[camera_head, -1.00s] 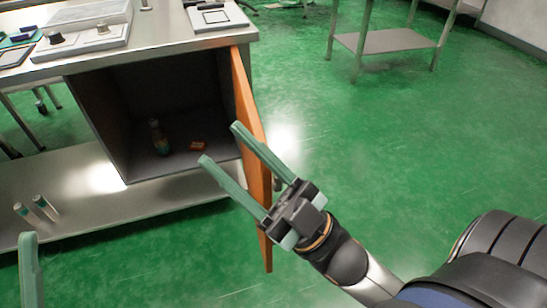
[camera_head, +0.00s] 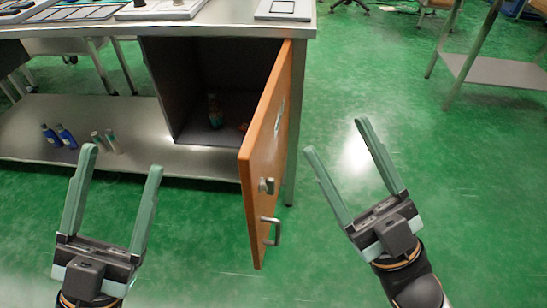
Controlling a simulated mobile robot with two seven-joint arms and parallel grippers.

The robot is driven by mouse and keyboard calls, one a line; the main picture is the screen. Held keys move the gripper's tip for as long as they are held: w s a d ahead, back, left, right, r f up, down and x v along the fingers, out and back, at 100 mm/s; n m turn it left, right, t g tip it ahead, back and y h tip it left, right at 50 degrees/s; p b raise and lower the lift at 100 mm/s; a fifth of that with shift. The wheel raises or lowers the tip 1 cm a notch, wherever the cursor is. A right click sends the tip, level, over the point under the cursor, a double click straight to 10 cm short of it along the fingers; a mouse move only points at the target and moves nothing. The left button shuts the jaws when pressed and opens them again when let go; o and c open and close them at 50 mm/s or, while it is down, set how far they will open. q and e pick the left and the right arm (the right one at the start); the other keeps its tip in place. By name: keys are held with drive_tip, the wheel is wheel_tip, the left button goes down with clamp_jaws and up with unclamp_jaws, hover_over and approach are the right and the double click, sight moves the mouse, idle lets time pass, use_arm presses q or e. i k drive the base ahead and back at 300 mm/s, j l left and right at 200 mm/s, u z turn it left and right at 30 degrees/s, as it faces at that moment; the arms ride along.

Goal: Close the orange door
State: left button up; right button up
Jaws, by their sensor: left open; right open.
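The orange door (camera_head: 262,150) stands wide open, hinged at the right side of a dark cabinet (camera_head: 205,85) under the bench. Its outer face shows a round lock knob (camera_head: 266,185) and a metal handle (camera_head: 271,231). My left gripper (camera_head: 122,158) is open and empty, left of the door and in front of the lower shelf. My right gripper (camera_head: 334,136) is open and empty, right of the door and apart from it.
Inside the cabinet are a bottle (camera_head: 214,112) and a small orange item (camera_head: 243,127). Blue bottles (camera_head: 58,136) and light tubes (camera_head: 104,142) stand on the lower shelf (camera_head: 25,135). A metal table (camera_head: 500,72) stands at the far right. Green floor right of the door is clear.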

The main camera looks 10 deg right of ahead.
sight(263, 152)
drive_tip(key=k+l, duration=0.1)
drive_tip(key=l, duration=0.2)
drive_tip(key=k+l+u, duration=0.1)
drive_tip(key=l, duration=0.25)
drive_tip(key=k+l, duration=0.15)
drive_tip(key=l, duration=0.15)
drive_tip(key=k+l, duration=0.1)
drive_tip(key=l, duration=0.2)
drive_tip(key=u, duration=0.05)
